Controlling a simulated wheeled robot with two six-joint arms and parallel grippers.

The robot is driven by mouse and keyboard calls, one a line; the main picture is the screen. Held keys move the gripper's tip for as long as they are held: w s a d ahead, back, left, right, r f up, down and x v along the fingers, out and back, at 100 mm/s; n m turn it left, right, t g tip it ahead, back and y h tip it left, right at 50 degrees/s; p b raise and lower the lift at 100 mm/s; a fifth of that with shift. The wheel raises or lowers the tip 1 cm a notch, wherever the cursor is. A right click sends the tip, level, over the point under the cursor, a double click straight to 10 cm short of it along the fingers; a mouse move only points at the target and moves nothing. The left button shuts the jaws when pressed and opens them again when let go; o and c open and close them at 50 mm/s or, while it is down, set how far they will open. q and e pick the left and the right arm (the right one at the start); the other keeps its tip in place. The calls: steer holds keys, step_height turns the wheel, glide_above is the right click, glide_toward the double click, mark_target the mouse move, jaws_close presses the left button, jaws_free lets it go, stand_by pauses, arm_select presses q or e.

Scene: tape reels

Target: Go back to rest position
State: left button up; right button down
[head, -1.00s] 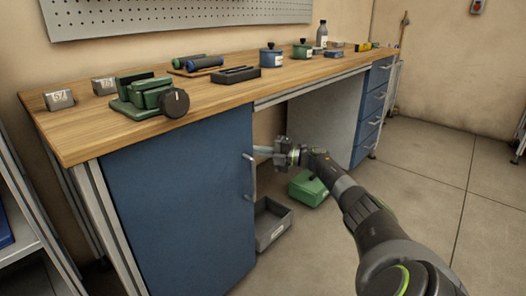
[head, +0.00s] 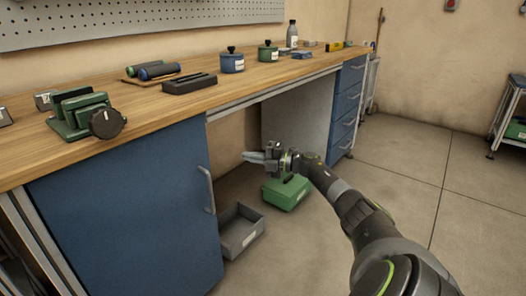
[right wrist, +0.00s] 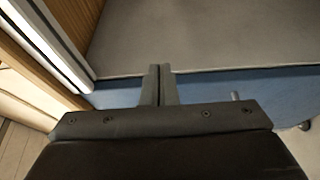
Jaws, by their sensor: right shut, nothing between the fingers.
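My right gripper (head: 258,158) is in front of the workbench's open knee space in the head view. Its fingers are together and point left. It is clear of the blue cabinet door's handle (head: 206,188), with a gap between them. The right wrist view shows the two dark fingers (right wrist: 161,84) side by side with nothing between them. The blue cabinet door (head: 120,215) looks shut. My left gripper does not show in the head view.
The wooden workbench (head: 140,104) carries a green vise (head: 84,115), a blue pot (head: 232,62), a green pot (head: 268,53) and rollers. On the floor are a grey bin (head: 240,236) and a green box (head: 286,192). Open floor (head: 400,180) lies at the right.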

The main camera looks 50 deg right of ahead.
steer(key=shift+s+d, duration=0.1)
steer(key=shift+d, duration=0.25)
